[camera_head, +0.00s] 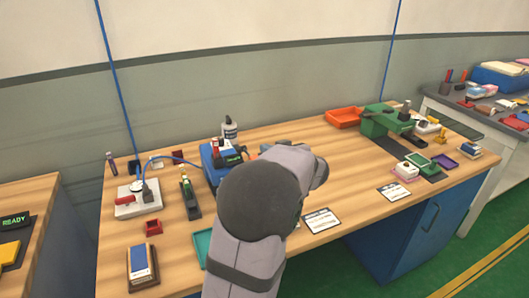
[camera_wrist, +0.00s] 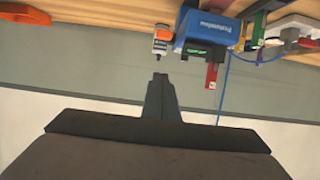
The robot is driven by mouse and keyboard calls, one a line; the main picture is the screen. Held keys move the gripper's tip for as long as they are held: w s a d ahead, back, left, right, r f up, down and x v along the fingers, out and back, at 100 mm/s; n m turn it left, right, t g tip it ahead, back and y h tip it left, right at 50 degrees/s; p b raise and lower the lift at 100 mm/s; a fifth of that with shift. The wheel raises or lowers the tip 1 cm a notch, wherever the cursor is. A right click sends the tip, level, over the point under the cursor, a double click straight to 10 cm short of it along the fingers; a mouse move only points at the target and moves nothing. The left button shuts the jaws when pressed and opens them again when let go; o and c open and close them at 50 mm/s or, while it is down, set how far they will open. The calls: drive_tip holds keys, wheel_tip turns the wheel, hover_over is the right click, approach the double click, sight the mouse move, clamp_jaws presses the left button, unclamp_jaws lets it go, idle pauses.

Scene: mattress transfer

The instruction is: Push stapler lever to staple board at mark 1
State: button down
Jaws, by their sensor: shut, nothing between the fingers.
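A narrow green and black tool (camera_head: 189,195) that looks like a stapler stands on the wooden table, left of a blue printer-like box (camera_head: 212,165). A larger green press-like device (camera_head: 383,121) stands at the back right; I cannot tell for sure which one is the stapler. I cannot make out the board or mark 1. My gripper (camera_wrist: 161,80) is shut and empty in the wrist view, raised clear of the table items. It is hidden behind my arm in the head view. In the wrist view, the picture is upside down and the blue box (camera_wrist: 205,28) hangs near the top.
A bottle (camera_head: 229,129) stands behind the blue box. An orange tray (camera_head: 343,117) is at the back. A white card (camera_head: 321,220) and another card (camera_head: 393,192) lie at the front. A white device (camera_head: 138,200) and red box (camera_head: 153,227) are left. Bare wood lies between the cards.

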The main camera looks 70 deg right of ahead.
drive_tip(key=x, duration=0.3)
drive_tip(key=f+x, duration=0.1)
drive_tip(key=x, duration=0.2)
drive_tip(key=f+x, duration=0.1)
drive_tip(key=x, duration=0.2)
drive_tip(key=shift+s+a+f+b, duration=0.1)
drive_tip(key=shift+f+b, duration=0.05)
drive_tip(key=shift+f, duration=0.35)
drive_tip(key=shift+s+a+f+b, duration=0.1)
drive_tip(key=shift+f+b, duration=0.05)
drive_tip(key=shift+f, duration=0.35)
drive_tip(key=shift+f, duration=0.1)
